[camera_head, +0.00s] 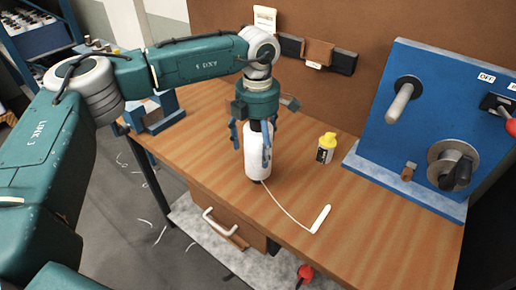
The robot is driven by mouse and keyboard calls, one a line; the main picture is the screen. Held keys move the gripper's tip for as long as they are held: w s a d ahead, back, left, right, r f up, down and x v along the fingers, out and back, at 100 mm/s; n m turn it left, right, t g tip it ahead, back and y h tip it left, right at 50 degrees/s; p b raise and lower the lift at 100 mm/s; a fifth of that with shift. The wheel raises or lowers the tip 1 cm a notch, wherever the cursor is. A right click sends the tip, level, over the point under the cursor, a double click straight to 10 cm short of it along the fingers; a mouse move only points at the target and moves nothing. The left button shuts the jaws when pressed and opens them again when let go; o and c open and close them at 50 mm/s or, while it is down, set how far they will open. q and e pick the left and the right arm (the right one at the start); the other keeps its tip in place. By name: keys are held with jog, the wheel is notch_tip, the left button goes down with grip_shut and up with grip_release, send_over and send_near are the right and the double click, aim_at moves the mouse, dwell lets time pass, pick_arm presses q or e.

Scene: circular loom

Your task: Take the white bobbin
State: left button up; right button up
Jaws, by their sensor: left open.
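The white bobbin (257,167) stands upright on the wooden table (370,225), near its left middle part. A pale thread runs from its base across the table to a small white piece (321,219). My left gripper (252,150) comes down from above with its blue fingers around the upper part of the bobbin. It is open; whether any finger touches the bobbin I cannot tell. The bobbin's top is partly hidden by the fingers. My right gripper is not in view.
A yellow-capped bottle (326,148) stands right of the bobbin. A blue panel (425,125) with knobs and a handle rises at the table's right. A brown board (345,40) closes off the back. The front right of the table is clear.

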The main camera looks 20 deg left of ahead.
pick_arm(q)
jog(key=c, duration=1.6)
jog(key=shift+w+r, duration=0.1)
jog(key=shift+r, duration=0.1)
jog(key=shift+c, duration=0.2)
jog(key=shift+r+b, duration=0.3)
jog(key=shift+r, duration=0.3)
notch_tip(320, 180, up, 19)
jog(key=b, duration=0.2)
jog(key=shift+f+b, duration=0.2)
jog(key=shift+b, duration=0.15)
